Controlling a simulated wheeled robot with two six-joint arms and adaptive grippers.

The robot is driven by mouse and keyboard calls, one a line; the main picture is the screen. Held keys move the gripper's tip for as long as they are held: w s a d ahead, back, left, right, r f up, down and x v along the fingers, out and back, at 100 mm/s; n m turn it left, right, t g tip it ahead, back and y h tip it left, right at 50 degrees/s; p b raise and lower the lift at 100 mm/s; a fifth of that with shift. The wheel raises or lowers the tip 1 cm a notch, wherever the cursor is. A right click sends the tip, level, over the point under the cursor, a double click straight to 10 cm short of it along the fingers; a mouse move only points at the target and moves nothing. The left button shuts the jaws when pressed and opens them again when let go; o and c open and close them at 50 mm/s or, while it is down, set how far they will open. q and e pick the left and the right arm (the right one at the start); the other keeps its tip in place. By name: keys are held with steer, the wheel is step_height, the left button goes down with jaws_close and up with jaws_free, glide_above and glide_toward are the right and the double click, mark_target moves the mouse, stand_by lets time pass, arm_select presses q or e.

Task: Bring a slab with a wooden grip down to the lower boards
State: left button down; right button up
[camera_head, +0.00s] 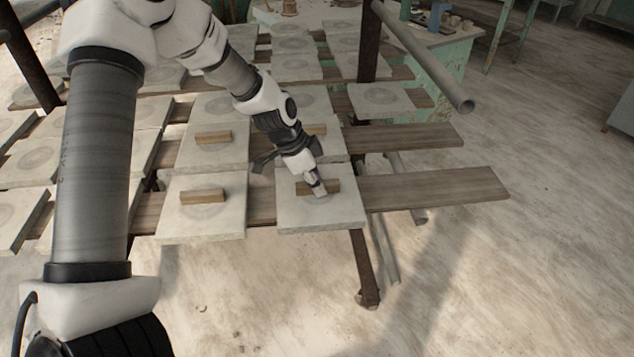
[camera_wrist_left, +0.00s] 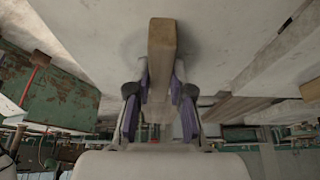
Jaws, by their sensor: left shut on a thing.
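My left gripper (camera_head: 319,186) is shut on the wooden grip (camera_head: 333,186) of the front right slab (camera_head: 320,216), a pale square plate. In the left wrist view the bar-shaped grip (camera_wrist_left: 162,45) stands between the two fingers of the left gripper (camera_wrist_left: 160,95), with the slab's pale face (camera_wrist_left: 85,25) beyond. I cannot tell whether this slab touches the boards or hangs just above them. Other slabs with wooden grips are the front left one (camera_head: 203,222), the one behind it (camera_head: 212,158) and one partly hidden behind my gripper (camera_head: 330,150). My right gripper is not in view.
Two wooden boards stick out to the right, a front one (camera_head: 435,189) and a rear one (camera_head: 410,138), both bare there. Several slabs without grips lie behind and at the left. A metal pipe (camera_head: 430,65) juts out above the rear right. A green table (camera_head: 450,60) stands behind.

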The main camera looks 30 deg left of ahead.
arm_select(q)
steer(key=c, duration=1)
jaws_free()
steer(key=shift+o, duration=0.2)
steer(key=shift+s, duration=0.1)
steer(key=v, duration=1.2)
